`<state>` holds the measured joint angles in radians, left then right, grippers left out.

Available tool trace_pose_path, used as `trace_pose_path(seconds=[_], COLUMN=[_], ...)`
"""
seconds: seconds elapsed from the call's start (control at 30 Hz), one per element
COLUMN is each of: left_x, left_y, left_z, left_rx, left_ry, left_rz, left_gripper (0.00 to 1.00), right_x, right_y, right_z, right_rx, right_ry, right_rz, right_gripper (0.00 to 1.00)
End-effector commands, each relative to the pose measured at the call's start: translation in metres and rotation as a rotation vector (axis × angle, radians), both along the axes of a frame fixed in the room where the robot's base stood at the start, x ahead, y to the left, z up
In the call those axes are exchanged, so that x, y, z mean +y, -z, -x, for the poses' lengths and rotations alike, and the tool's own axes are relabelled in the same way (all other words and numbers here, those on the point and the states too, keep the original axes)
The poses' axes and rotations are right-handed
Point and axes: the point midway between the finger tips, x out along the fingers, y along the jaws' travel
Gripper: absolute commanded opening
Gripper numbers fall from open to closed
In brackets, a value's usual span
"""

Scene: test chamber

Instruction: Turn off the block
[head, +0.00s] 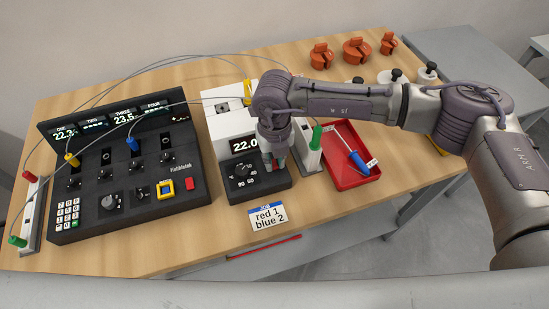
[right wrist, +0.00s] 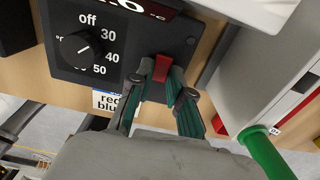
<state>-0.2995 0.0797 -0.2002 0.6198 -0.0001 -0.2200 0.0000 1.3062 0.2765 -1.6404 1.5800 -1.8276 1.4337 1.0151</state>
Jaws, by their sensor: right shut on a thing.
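The block (head: 222,122) is a white box with a black front panel and a display (head: 244,145) reading 22.0. Its panel has a round dial (head: 241,170) marked off, 30, 40 and 50, also seen in the right wrist view (right wrist: 76,48). A red switch (right wrist: 161,68) sits on the panel to the right of the dial. My right gripper (head: 273,163) is at the panel's right side, with its fingertips (right wrist: 162,82) shut on the red switch from both sides. The switch's lower part is partly hidden by the fingers. My left gripper is out of view.
A black console (head: 120,185) with displays and cables stands left of the block. A white box with a green plug (head: 316,138) is close on the right, beside a red tray (head: 350,180) holding a screwdriver. A label card (head: 268,217) lies in front. Orange parts (head: 357,50) stand behind.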

Motion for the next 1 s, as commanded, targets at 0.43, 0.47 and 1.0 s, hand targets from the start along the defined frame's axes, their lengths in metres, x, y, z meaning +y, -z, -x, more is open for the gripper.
trace_pose_path(seconds=[0.43, 0.47, 1.0], left_x=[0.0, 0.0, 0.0], left_y=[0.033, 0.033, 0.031], left_z=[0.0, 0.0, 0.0], left_rx=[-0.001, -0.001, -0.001], left_ry=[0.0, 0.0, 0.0], left_rz=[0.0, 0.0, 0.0], left_gripper=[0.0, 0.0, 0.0], right_x=[0.002, 0.002, 0.002], right_y=[0.002, 0.001, -0.001], right_z=[-0.006, -0.005, -0.005], right_rx=[0.171, 0.176, 0.177], right_ry=[0.001, 0.001, 0.001], right_rz=[0.057, 0.058, 0.059], right_gripper=[0.0, 0.0, 0.44])
